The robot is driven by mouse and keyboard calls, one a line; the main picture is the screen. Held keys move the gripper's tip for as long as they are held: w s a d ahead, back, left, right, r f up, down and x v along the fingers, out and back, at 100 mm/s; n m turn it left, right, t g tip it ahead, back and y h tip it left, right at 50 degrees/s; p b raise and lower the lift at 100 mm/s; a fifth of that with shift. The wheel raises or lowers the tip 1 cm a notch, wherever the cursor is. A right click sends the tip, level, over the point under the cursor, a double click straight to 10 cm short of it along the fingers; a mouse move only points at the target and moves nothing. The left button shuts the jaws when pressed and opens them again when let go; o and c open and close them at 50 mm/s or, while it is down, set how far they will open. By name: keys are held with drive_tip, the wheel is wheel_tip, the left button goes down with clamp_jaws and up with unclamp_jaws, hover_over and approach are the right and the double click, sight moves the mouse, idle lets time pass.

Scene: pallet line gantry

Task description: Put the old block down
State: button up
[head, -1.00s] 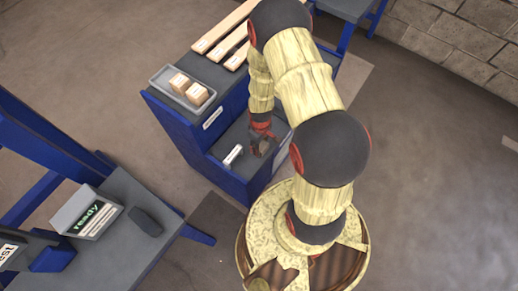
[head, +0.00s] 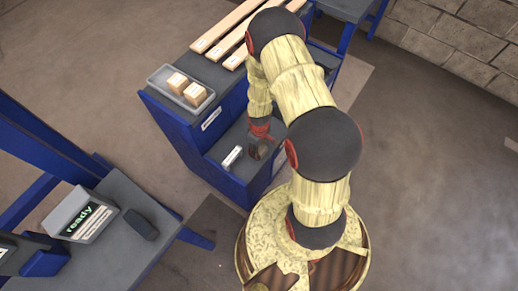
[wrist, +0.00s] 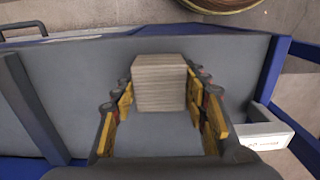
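The old block (wrist: 160,84), a worn grey-brown wooden block, sits between the fingertips of my gripper (wrist: 160,95) in the wrist view. The yellow finger pads appear to touch it on both sides, so my gripper looks shut on it. In the head view my gripper (head: 260,148) is low inside the lower bay of the blue and grey stand (head: 212,172), over its grey floor. The block is hard to make out there. Whether its underside touches the floor I cannot tell.
A small white labelled box (head: 232,157) lies close to my gripper's left on the stand. A grey tray (head: 160,83) with two tan blocks (head: 186,90) and several planks (head: 220,27) are on the upper deck. A "ready" display (head: 82,215) is on the left bench.

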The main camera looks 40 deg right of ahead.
drive_tip(key=o, duration=0.4)
drive_tip(key=w+a+r+m+t+p, duration=0.1)
drive_tip(key=w+a+r+p, duration=0.1)
drive_tip(key=r, duration=1.7)
drive_tip(key=w+a+r+m+t+p, duration=0.1)
drive_tip(key=a+r+p, duration=0.2)
drive_tip(key=r, duration=1.5)
drive_tip(key=s+a+r+m+t, duration=0.1)
drive_tip(key=s+a+r, duration=0.2)
drive_tip(key=s+r, duration=0.4)
drive_tip(key=s+a+r+m+t, duration=0.1)
drive_tip(key=s+a+r, duration=0.3)
drive_tip(key=s+r, duration=0.4)
wheel_tip(320, 180, up, 6)
drive_tip(key=shift+s+f+t, duration=0.15)
drive_tip(key=shift+f+t, duration=0.1)
drive_tip(key=shift+t, duration=0.55)
